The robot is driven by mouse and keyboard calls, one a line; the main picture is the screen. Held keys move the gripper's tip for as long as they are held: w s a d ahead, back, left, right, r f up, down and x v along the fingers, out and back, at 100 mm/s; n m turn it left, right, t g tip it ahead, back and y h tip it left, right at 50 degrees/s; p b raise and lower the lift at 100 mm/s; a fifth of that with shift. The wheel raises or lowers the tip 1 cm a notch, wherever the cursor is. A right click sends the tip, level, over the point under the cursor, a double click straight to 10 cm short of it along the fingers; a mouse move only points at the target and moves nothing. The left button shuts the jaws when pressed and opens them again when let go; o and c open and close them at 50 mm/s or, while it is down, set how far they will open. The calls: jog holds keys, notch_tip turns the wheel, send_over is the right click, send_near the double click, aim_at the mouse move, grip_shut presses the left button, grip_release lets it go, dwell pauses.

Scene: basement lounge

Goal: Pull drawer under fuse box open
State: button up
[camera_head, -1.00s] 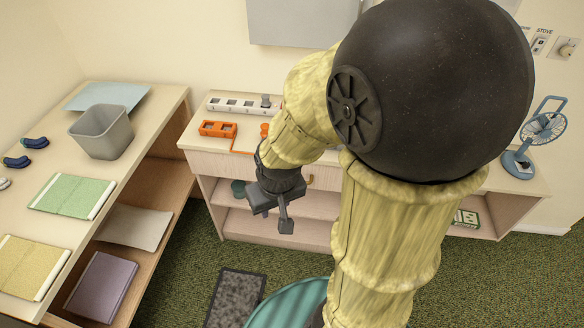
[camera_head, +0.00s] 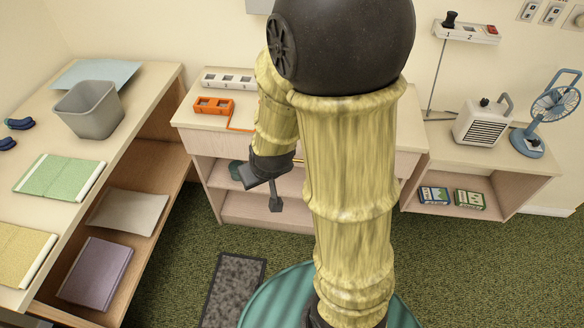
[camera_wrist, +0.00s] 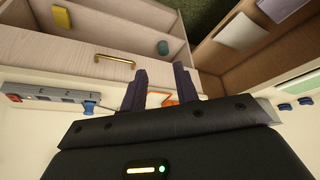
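The drawer (camera_head: 213,143) has a pale wood front under the desk top and looks closed. Its brass handle shows in the wrist view (camera_wrist: 115,61), while my arm hides most of it in the head view. The grey fuse box (camera_head: 258,6) on the wall is cut off at the top edge. My gripper (camera_head: 262,192) hangs in front of the desk, pointing down. In the wrist view its two dark fingers (camera_wrist: 160,80) are apart with nothing held between them. The handle lies just left of the fingers there, and I see no contact.
A side table with a grey bin (camera_head: 90,108) stands left. A white heater (camera_head: 482,124) and blue fan (camera_head: 548,110) stand right. Green carpet lies in front.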

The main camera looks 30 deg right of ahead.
jog(key=w+d+f+n+t+h+b, duration=0.2)
jog(key=f+n+t+h+b, duration=0.1)
jog(key=f+b, duration=0.5)
jog(key=w+d+f+n+t+h+b, duration=0.2)
jog(key=d+f+n+t+h+b, duration=0.1)
jog(key=f+b, duration=0.5)
jog(key=w+d+f+n+t+h+b, duration=0.2)
jog(key=d+f+n+t+h+b, duration=0.1)
jog(key=f+b, duration=0.5)
notch_tip(320, 180, down, 4)
jog(key=n+t+h, duration=0.1)
jog(key=t+h, duration=0.1)
jog(key=shift+w+r+n+t, duration=0.2)
jog(key=shift+w+n+t, duration=0.05)
jog(key=shift+n+t, duration=0.05)
jog(key=shift+w+d+f+b, duration=0.1)
jog(key=shift+w+d+b, duration=0.1)
jog(key=shift+b, duration=0.4)
